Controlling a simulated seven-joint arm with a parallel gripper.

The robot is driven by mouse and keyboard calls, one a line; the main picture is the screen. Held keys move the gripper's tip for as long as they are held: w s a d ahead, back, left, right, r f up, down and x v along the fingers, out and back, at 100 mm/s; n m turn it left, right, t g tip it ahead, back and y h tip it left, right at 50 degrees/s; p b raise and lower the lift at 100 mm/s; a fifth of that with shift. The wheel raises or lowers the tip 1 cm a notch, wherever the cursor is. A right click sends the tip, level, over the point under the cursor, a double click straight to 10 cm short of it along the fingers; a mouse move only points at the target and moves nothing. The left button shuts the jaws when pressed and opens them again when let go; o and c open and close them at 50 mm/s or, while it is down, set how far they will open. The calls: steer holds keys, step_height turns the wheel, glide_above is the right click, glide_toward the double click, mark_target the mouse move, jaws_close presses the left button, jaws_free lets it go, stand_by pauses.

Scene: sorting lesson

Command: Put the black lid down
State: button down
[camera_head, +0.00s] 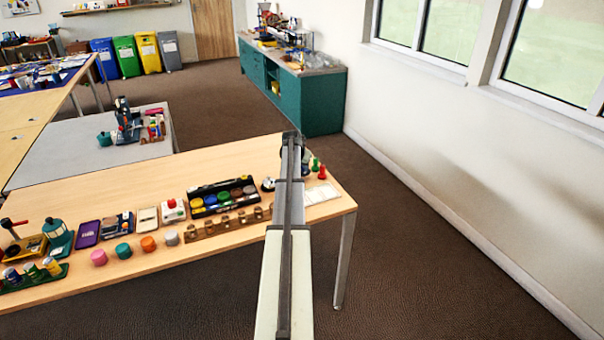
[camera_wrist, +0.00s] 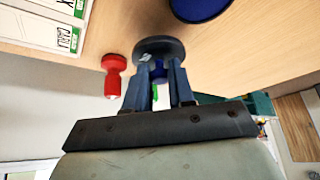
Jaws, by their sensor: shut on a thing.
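The black lid (camera_wrist: 158,47) is a dark round disc with a small pale mark in the wrist view. My gripper (camera_wrist: 160,74) is shut on it, with both grey-blue fingers reaching to its underside in the picture. I cannot tell whether the lid touches the table or hangs just above it. In the head view my arm covers most of the gripper and the lid, over the right end of the wooden table (camera_head: 150,190).
A red pawn-shaped piece (camera_wrist: 113,75) stands close left of the lid; blue and green bits show between the fingers. A blue round thing (camera_wrist: 200,6) lies beyond. A paint box (camera_head: 222,196) and wooden peg rack (camera_head: 228,222) stand left of my arm. Bare wood remains at the table's back.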

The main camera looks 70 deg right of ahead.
mark_target(302, 172)
steer(key=shift+f, duration=1.65)
steer(key=shift+f, duration=0.1)
steer(key=c, duration=1)
jaws_free()
steer(key=shift+o, duration=0.2)
steer(key=v, duration=1.2)
